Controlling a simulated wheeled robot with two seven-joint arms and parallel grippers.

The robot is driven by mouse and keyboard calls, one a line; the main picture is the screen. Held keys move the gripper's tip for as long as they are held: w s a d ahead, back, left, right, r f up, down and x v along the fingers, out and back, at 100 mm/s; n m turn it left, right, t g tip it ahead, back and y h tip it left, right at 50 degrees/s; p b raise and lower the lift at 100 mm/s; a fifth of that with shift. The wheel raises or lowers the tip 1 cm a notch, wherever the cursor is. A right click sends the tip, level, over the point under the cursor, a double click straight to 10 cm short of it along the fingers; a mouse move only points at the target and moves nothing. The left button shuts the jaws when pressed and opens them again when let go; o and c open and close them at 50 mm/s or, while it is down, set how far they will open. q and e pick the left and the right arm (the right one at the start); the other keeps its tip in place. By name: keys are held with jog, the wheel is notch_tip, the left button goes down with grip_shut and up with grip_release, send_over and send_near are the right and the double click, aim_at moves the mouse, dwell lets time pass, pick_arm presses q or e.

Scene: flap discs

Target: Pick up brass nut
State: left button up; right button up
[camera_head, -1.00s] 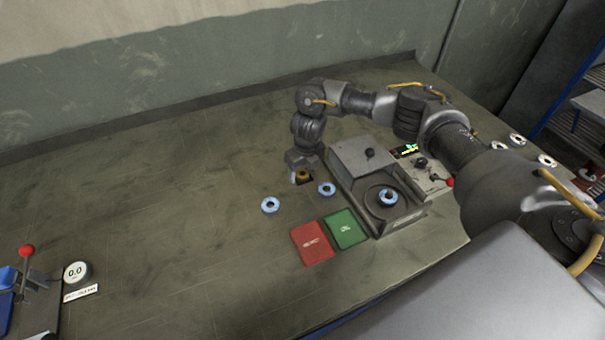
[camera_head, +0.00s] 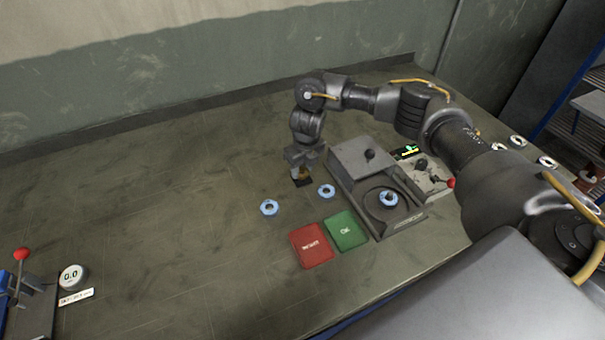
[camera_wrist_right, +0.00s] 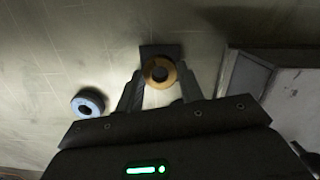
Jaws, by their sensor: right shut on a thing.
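The brass nut (camera_wrist_right: 159,72) is a golden ring between the two fingers of my right gripper (camera_wrist_right: 160,84) in the right wrist view. The fingers are shut on it. In the head view the right gripper (camera_head: 302,175) points down over the table, left of the grey machine, and the nut (camera_head: 304,172) shows only as a small brown patch, mostly hidden by the fingers. A dark square piece (camera_wrist_right: 161,50) lies just beyond the nut in the wrist view. My left gripper is not in view.
Blue-white discs lie on the table, one left (camera_head: 269,207) and one right (camera_head: 326,191) of the gripper. Another disc (camera_head: 388,199) sits on the grey machine (camera_head: 405,219). Red (camera_head: 311,246) and green (camera_head: 345,230) pads lie in front. A gauge (camera_head: 73,277) stands far left. The table's left middle is clear.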

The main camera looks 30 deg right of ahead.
jog(key=s+a+r, duration=0.1)
jog(key=s+r, duration=1)
jog(key=s, duration=0.3)
jog(key=shift+a+b, duration=0.15)
jog(key=shift+b, duration=0.3)
jog(key=a+n, duration=0.1)
jog(key=n, duration=0.7)
jog(key=a+n+g, duration=0.1)
jog(key=a+n, duration=0.1)
jog(key=n, duration=0.6)
jog(key=a+r+n+g, duration=0.1)
jog(key=a+n, duration=0.1)
jog(key=n, duration=0.6)
jog(key=shift+s+a+y, duration=0.1)
jog(key=shift+a+y, duration=0.1)
jog(key=shift+y, duration=0.2)
